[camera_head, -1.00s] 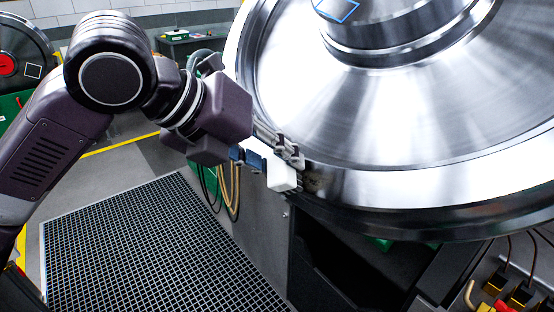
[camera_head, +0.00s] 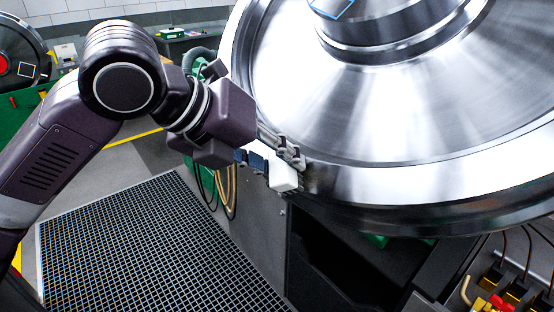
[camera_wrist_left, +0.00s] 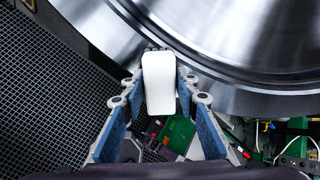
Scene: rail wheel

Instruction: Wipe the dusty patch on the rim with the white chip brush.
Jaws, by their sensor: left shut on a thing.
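The large shiny steel wheel (camera_head: 390,110) fills the upper right of the head view, and its rim (camera_head: 400,185) curves along the lower side. My left gripper (camera_head: 272,163) is shut on the white chip brush (camera_head: 285,177) at the rim's lower left. In the left wrist view the white brush (camera_wrist_left: 158,85) sits between the blue-grey fingers, its dark end pointing at the rim. The bristles appear to meet the rim's outer face; exact contact is hard to tell. A darker, brownish spot (camera_head: 311,180) lies just right of the brush and may be the dusty patch. My right gripper is out of view.
A dark cabinet (camera_head: 330,265) stands below the wheel. Hoses (camera_head: 228,190) hang beside it, left of the wheel. A floor grating (camera_head: 150,250) lies at lower left. Cables and connectors (camera_head: 510,290) fill the lower right corner.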

